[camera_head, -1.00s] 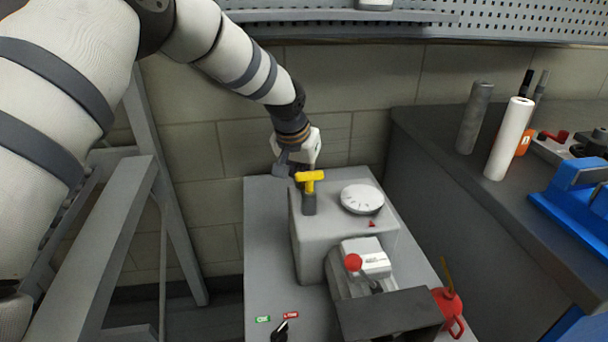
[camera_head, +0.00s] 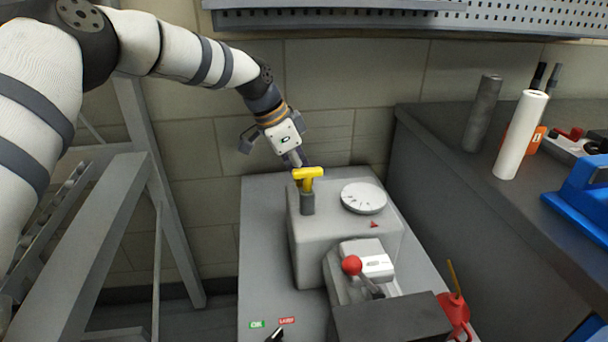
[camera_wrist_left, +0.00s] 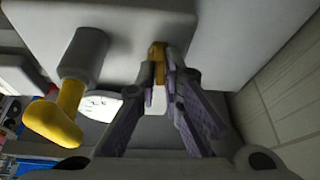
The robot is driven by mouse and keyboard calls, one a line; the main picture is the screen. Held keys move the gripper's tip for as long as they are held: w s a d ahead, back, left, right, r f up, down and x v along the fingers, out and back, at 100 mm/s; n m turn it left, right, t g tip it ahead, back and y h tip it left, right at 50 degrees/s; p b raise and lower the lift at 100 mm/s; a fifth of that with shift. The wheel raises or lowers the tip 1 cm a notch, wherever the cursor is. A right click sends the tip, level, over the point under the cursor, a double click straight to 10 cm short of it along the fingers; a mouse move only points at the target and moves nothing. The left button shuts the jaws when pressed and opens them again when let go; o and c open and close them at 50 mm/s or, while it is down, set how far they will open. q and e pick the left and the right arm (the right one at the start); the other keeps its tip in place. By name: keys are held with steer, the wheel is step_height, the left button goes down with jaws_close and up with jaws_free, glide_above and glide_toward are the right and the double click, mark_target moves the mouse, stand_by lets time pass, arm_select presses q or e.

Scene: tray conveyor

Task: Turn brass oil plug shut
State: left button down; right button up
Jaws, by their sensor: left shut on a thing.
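The brass oil plug (camera_wrist_left: 158,50) is a small brass-coloured piece on the side of the grey machine housing (camera_head: 313,245). In the left wrist view my left gripper (camera_wrist_left: 160,76) has its fingertips closed on the plug, one on each side. In the head view my left gripper (camera_head: 297,160) reaches down behind the yellow T-handle (camera_head: 308,174), and I cannot make out the plug there. The yellow handle stands on a dark grey post (camera_head: 307,203), beside the gripper and apart from it in the left wrist view (camera_wrist_left: 55,122). My right gripper is not in view.
A white round dial (camera_head: 363,198) sits on the housing top. Nearer are a red-knobbed lever (camera_head: 351,265) and a red oil can (camera_head: 453,312). The block wall (camera_head: 330,110) is close behind the gripper. The workbench (camera_head: 450,160) stands to the right.

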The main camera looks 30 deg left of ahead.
arm_select(q)
steer(key=shift+f+m, duration=0.2)
steer(key=shift+m, duration=0.4)
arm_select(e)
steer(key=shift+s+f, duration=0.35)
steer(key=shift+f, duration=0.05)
arm_select(q)
steer(key=shift+g+b, duration=0.3)
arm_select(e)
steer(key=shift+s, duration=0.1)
arm_select(q)
steer(key=c, duration=1.7)
jaws_free()
steer(key=shift+r, duration=0.1)
steer(key=v, duration=0.7)
steer(key=shift+a+r, duration=0.2)
steer(key=shift+a, duration=0.05)
steer(key=shift+f, duration=0.1)
